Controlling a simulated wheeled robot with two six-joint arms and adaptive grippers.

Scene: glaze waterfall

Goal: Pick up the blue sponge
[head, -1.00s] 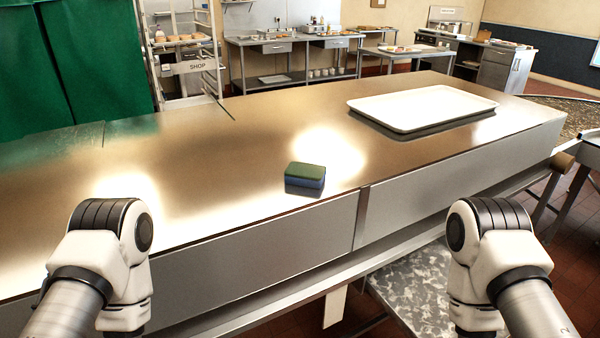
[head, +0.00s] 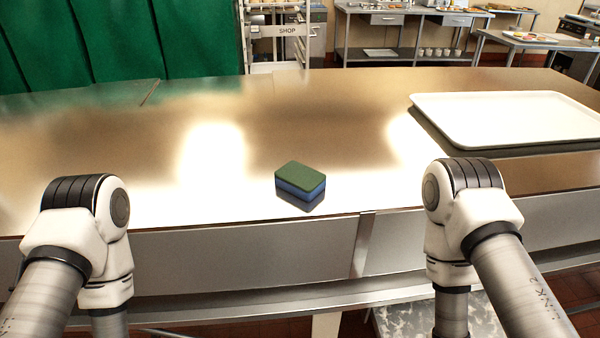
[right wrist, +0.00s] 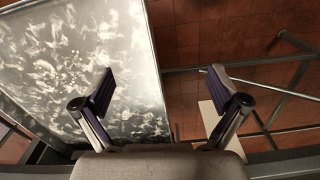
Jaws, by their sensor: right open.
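The blue sponge (head: 299,184) has a green top layer and lies flat on the metal counter (head: 120,150), close to its front edge, in the middle of the head view. My right gripper (right wrist: 160,95) is open and empty in the right wrist view, its fingers spread wide above the floor beside a mottled panel. The sponge does not show in that view. In the head view both of my arms stand at the front of the counter, one each side of the sponge. Neither gripper shows there.
A white tray (head: 510,118) lies on the counter at the right. A mottled grey panel (right wrist: 75,60) and metal frame bars are near my right gripper. A rack with a SHOP sign (head: 288,31) stands behind the counter. The counter left of the sponge is clear.

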